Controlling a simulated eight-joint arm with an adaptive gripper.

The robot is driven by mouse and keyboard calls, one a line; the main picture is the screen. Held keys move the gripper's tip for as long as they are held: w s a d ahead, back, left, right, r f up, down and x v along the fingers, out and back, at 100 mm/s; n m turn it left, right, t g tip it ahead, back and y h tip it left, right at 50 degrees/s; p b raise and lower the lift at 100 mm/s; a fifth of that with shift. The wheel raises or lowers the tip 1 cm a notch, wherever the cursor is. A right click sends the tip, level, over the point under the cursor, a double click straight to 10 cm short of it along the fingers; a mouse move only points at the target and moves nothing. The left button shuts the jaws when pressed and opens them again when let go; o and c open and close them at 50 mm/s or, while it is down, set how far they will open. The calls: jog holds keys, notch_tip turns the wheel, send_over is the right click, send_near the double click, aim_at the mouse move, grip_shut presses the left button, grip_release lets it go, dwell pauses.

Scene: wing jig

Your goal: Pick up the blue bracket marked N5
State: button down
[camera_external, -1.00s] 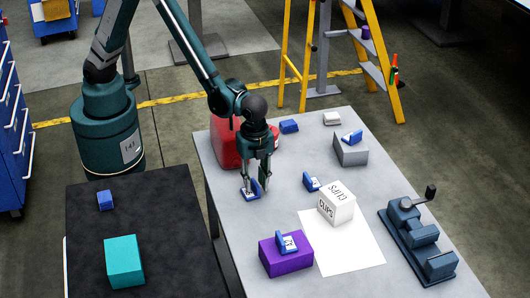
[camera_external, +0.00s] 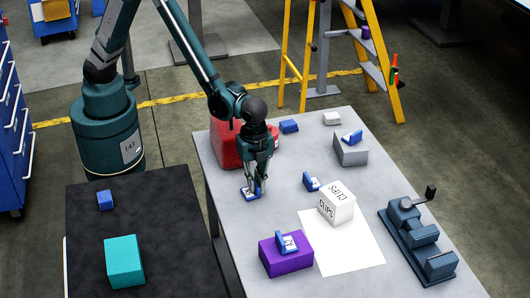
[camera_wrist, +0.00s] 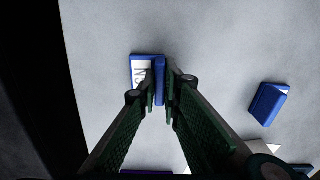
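A blue bracket (camera_external: 248,196) with a white label lies on the grey table beneath my gripper (camera_external: 257,189). In the wrist view the bracket (camera_wrist: 147,56) shows a flat base and an upright wall. Its label is partly hidden by a finger; the visible marks fit N5. My gripper (camera_wrist: 160,88) has one finger on each side of the upright wall, closed on it. The bracket's base still appears to rest on the table.
Another blue bracket (camera_external: 311,182) lies beside the white CLIPS box (camera_external: 337,204). More sit on a purple block (camera_external: 286,260) and a grey block (camera_external: 350,154). A red object (camera_external: 228,147) stands behind my gripper. A vise (camera_external: 416,242) is at right.

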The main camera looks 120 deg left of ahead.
aim_at(256, 184)
jog(key=shift+r, duration=0.1)
jog(key=shift+r+p, duration=0.6)
jog(key=shift+r, duration=4.35)
jog(key=shift+w, duration=0.15)
